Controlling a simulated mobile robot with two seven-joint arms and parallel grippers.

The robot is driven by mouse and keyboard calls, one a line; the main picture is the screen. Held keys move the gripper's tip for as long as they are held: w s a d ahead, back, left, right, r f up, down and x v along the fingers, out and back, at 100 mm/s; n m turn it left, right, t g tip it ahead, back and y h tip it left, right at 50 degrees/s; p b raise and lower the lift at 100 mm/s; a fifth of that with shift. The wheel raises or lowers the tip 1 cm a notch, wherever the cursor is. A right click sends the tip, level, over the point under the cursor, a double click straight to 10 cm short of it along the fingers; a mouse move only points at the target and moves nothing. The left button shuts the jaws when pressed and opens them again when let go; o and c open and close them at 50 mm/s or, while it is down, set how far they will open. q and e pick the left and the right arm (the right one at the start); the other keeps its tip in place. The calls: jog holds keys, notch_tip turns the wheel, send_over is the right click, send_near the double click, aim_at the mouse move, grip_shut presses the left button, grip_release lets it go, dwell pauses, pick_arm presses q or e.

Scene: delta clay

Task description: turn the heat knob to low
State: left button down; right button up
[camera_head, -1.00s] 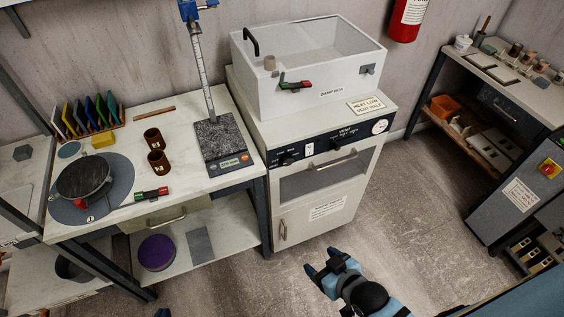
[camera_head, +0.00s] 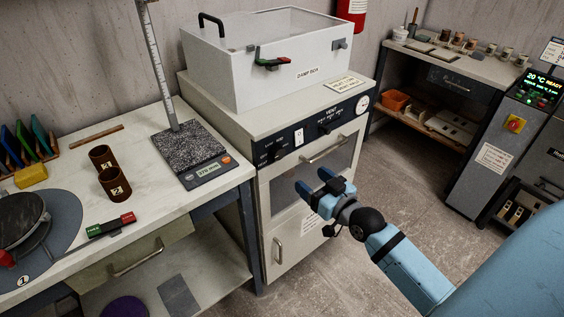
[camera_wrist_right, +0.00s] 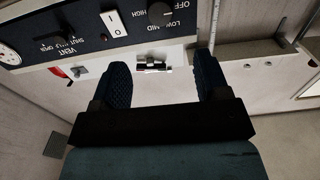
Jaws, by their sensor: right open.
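The heat knob (camera_head: 274,152) is a small dark knob at the left end of the black control panel (camera_head: 312,132) on the white cabinet. In the right wrist view, which is upside down, the round knob (camera_wrist_right: 160,13) sits among the labels OFF, LOW, MID and HIGH. I cannot surely tell which label it points to. My right gripper (camera_head: 315,181) is open and empty in front of the cabinet, below and right of the knob, apart from it. In the wrist view the gap between its fingers (camera_wrist_right: 163,75) is clear. My left gripper is not in view.
On the panel beside the knob are a white rocker switch (camera_head: 299,138), a vent knob (camera_head: 325,127) and a gauge (camera_head: 362,103). Below are the oven door handle (camera_head: 328,149) and a lower handle (camera_head: 278,251). A workbench (camera_head: 150,200) stands left of the cabinet; floor is free to the right.

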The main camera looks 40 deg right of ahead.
aim_at(280, 155)
jog(key=w, duration=0.8)
jog(key=w+a+b, duration=0.1)
jog(key=w, duration=0.3)
jog(key=c, duration=0.9)
